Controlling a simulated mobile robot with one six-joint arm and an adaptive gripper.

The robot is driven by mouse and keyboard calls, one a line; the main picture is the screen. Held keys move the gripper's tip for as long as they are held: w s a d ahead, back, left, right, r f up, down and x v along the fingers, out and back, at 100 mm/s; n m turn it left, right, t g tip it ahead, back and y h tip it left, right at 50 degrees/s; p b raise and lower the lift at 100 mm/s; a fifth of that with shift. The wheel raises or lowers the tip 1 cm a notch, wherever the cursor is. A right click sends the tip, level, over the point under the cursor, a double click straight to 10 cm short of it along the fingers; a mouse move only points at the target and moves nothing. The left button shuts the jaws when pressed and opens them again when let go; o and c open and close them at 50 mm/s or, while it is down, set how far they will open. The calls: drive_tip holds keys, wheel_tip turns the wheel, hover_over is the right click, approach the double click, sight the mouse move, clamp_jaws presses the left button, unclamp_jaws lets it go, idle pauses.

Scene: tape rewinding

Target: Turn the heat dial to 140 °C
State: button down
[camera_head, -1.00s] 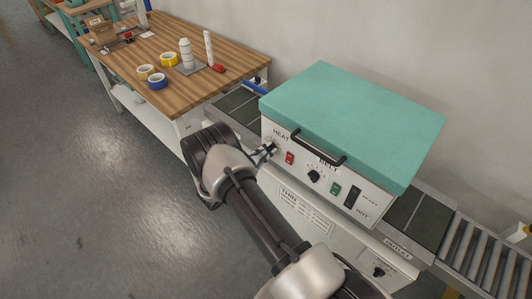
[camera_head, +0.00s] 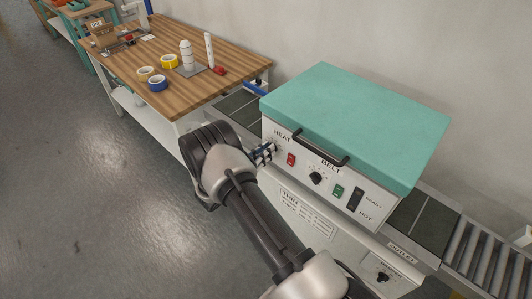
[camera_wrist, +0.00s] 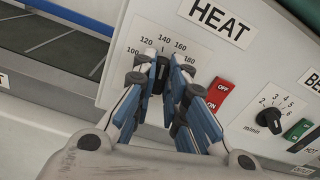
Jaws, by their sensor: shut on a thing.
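The heat dial (camera_wrist: 162,72) is a dark knob under the HEAT label (camera_wrist: 216,19) on the white front panel of the teal-lidded machine (camera_head: 355,120). Its printed scale (camera_wrist: 164,38) runs from 100 to 180. My gripper (camera_wrist: 161,74), with blue and grey fingers, is shut on the dial, one fingertip on each side. A pale mark on the knob points up, roughly at 140; the fingers hide part of the knob, so the exact reading is hard to tell. In the head view my gripper (camera_head: 268,151) hides most of the dial.
A red switch (camera_wrist: 219,93) sits just right of the fingers. Further right are the belt dial (camera_wrist: 271,119) and a green switch (camera_wrist: 299,129). A black handle (camera_head: 319,150) juts out above the panel. A wooden table (camera_head: 181,97) with tape rolls stands left.

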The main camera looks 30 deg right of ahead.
drive_tip(key=shift+n, duration=0.4)
drive_tip(key=c, duration=1.6)
unclamp_jaws()
drive_tip(key=shift+a, duration=0.1)
drive_tip(key=v, duration=1.1)
drive_tip(key=shift+s+a, duration=0.15)
drive_tip(key=shift+a, duration=0.25)
